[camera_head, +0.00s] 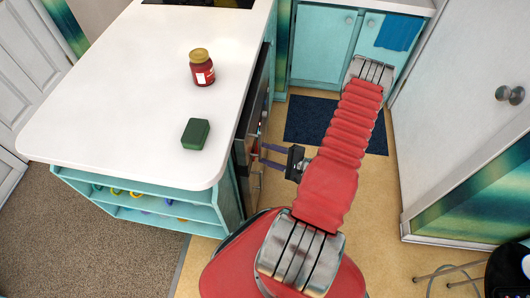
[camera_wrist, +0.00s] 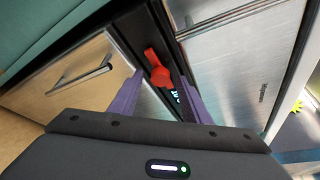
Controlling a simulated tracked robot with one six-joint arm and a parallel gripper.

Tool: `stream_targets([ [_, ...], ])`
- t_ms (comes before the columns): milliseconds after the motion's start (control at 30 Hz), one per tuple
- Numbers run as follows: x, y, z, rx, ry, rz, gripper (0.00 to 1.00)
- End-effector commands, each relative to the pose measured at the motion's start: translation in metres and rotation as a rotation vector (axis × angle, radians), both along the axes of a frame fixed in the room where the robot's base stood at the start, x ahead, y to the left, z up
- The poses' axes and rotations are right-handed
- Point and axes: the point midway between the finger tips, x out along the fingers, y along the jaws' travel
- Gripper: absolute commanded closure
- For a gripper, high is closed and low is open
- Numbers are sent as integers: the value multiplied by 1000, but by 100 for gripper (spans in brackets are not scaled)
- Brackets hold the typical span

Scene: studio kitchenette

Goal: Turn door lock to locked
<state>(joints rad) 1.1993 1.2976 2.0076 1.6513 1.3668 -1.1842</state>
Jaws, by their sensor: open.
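A red lever-like knob (camera_wrist: 157,68), which looks like the door lock, sits on a black strip between two metallic fronts in the wrist view. Its short arm points toward the upper left of the picture. My gripper (camera_wrist: 160,76) is open, with one purple finger on each side of the knob in the picture. I cannot tell whether either finger touches it. In the head view my gripper (camera_head: 263,154) reaches toward the dark side of the white-topped counter (camera_head: 120,120). The knob cannot be made out clearly there.
A metallic drawer front with a bar handle (camera_wrist: 78,80) is left of the knob, and a steel panel (camera_wrist: 235,65) is right. A red jar (camera_head: 201,70) and a green block (camera_head: 195,134) stand on the counter. A dark blue mat (camera_head: 300,122) lies on the floor.

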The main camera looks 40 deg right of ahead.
Motion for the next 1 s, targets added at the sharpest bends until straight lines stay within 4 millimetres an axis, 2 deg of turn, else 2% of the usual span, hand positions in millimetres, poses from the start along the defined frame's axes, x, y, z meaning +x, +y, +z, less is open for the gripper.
stream_targets([
  [200,12,4,-3,0,0,0,57],
  [500,12,4,-3,0,0,0,57],
  [1000,12,4,-3,0,0,-1,93],
])
